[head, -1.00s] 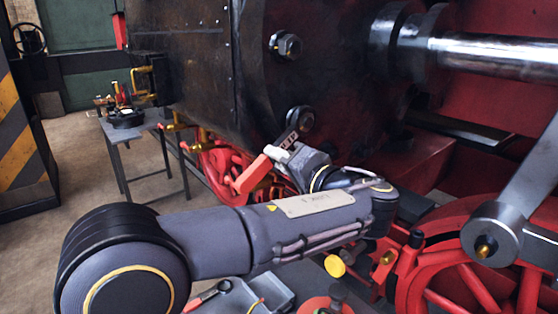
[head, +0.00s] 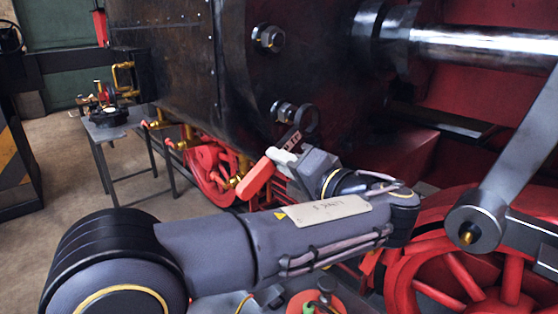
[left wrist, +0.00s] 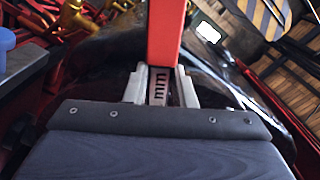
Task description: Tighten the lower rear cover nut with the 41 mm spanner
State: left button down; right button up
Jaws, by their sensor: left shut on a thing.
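The lower rear cover nut (head: 284,111) sticks out of the dark cylinder cover, below a second, upper nut (head: 268,38). My left gripper (head: 285,157) is shut on the spanner, whose red handle (head: 256,178) points down and left. The spanner's dark ring end (head: 307,119) shows just right of the lower nut and seems beside it, not around it; the depth gap cannot be told. In the left wrist view the fingers (left wrist: 159,86) grip the spanner's shank, marked "mm", with the red handle (left wrist: 165,35) beyond. My right gripper is not in view.
The dark cylinder block (head: 170,70) stands close behind the gripper. A polished rod (head: 480,48) runs at upper right, above a red spoked wheel (head: 470,270). A small table (head: 105,135) holding fittings stands at left on open floor.

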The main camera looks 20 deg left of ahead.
pick_arm(q)
jog(key=shift+s+d, duration=0.1)
dwell(0.3)
jog(key=s+a+b, duration=0.2)
jog(key=s, duration=0.5)
jog(key=s+a+b, duration=0.2)
jog(key=s, duration=0.4)
jog(key=shift+s+a+b, duration=0.35)
jog(key=shift+s+b, duration=0.05)
